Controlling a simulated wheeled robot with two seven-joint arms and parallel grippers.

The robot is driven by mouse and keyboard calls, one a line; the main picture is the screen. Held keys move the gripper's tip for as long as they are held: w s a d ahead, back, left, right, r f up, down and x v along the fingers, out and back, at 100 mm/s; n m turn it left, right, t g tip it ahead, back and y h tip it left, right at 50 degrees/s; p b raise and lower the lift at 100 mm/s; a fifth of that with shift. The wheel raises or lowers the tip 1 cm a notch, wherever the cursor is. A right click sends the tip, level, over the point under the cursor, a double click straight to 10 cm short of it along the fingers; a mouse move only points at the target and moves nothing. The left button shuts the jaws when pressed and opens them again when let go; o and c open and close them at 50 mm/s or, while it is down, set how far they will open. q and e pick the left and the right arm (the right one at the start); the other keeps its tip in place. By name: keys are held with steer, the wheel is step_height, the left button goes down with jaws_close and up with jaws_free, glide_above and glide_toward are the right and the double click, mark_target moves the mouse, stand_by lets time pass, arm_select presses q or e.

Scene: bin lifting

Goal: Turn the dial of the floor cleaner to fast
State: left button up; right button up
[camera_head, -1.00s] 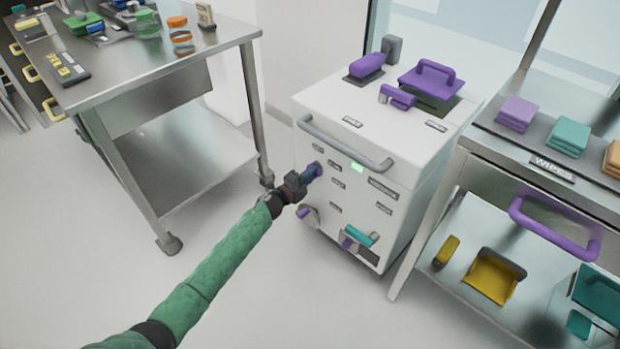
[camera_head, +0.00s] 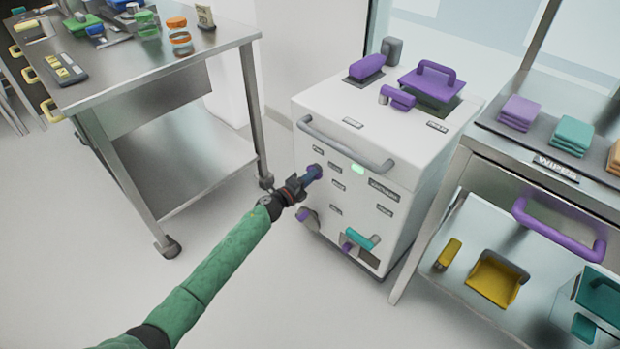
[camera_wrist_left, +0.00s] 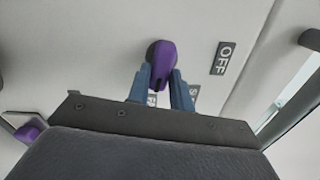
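The floor cleaner (camera_head: 405,155) is a white box-shaped machine with a grey front bar. Its purple dial (camera_wrist_left: 162,62) is on the upper left of the front panel, mostly hidden by my gripper in the head view. My left gripper (camera_head: 313,174) is at the dial. In the wrist view its two blue fingers (camera_wrist_left: 161,90) lie on either side of the dial's grip and appear closed on it. An OFF label (camera_wrist_left: 223,58) stands sideways right of the dial; other labels are partly covered by the fingers. The dial's setting cannot be read. My right gripper is not in view.
A green lamp (camera_head: 357,168) is lit on the panel. Lower down are a purple-tipped knob (camera_head: 303,215) and a teal handle (camera_head: 358,238). A metal table (camera_head: 160,62) stands left, a wipes cart (camera_head: 520,165) right. The floor in front is clear.

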arm_select(q)
steer(key=o, duration=0.4)
steer(key=shift+o, duration=0.2)
steer(key=v, duration=0.8)
